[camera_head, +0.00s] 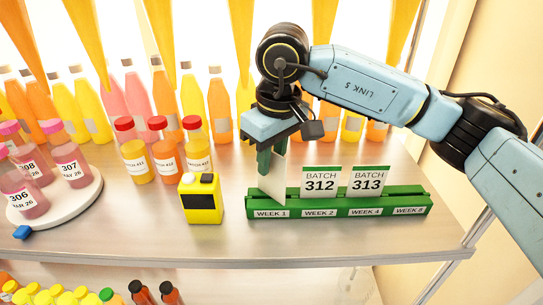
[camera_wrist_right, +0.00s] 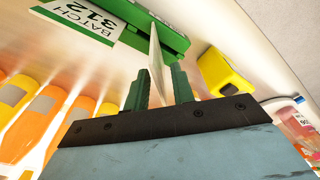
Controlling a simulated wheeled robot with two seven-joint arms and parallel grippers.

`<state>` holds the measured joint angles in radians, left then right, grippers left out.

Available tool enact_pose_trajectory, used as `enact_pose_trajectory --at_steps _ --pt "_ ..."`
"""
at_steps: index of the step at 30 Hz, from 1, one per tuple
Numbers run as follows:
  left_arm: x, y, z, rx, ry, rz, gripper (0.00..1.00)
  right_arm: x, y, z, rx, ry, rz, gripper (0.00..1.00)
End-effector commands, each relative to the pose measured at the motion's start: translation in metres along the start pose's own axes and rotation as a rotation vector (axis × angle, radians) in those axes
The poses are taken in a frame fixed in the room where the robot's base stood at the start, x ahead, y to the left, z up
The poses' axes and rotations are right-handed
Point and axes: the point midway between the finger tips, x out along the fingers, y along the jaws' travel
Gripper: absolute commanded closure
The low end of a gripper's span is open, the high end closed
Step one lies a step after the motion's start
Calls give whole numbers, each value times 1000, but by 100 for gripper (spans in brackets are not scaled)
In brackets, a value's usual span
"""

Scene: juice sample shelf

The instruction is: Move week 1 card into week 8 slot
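The green rack (camera_head: 340,207) stands on the shelf, with slots labelled WEEK 1, WEEK 2, WEEK 4 and WEEK 8. A white card (camera_head: 273,182) is at the WEEK 1 slot, turned at an angle with no print showing. My right gripper (camera_head: 270,162) is over that slot, its green fingers on both sides of the card. The WEEK 8 slot (camera_head: 409,210) holds no card. My left gripper is not in view.
The batch 312 card (camera_head: 320,183) stands at WEEK 2 and the batch 313 card (camera_head: 367,181) at WEEK 4. A yellow device (camera_head: 201,200) is just left of the rack. Bottles line the back. A round white tray (camera_head: 58,205) with bottles is at the left.

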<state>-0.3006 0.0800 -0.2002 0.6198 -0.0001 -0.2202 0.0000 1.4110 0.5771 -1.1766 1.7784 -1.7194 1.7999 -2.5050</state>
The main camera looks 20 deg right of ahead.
Motion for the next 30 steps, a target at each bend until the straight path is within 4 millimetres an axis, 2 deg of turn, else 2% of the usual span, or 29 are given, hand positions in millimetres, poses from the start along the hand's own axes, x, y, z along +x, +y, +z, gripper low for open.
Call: enact_pose_trajectory --at_steps 4,8,15,21,30 --pt "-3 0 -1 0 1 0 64 -2 0 0 0 0 0 75" --pt "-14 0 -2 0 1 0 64 -11 0 -1 0 0 0 75" --pt "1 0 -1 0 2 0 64 -52 0 -2 0 5 1 75" --pt "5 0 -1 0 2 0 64 -78 0 -2 0 1 0 75" --pt "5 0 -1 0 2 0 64 -85 0 -1 -1 0 0 75"
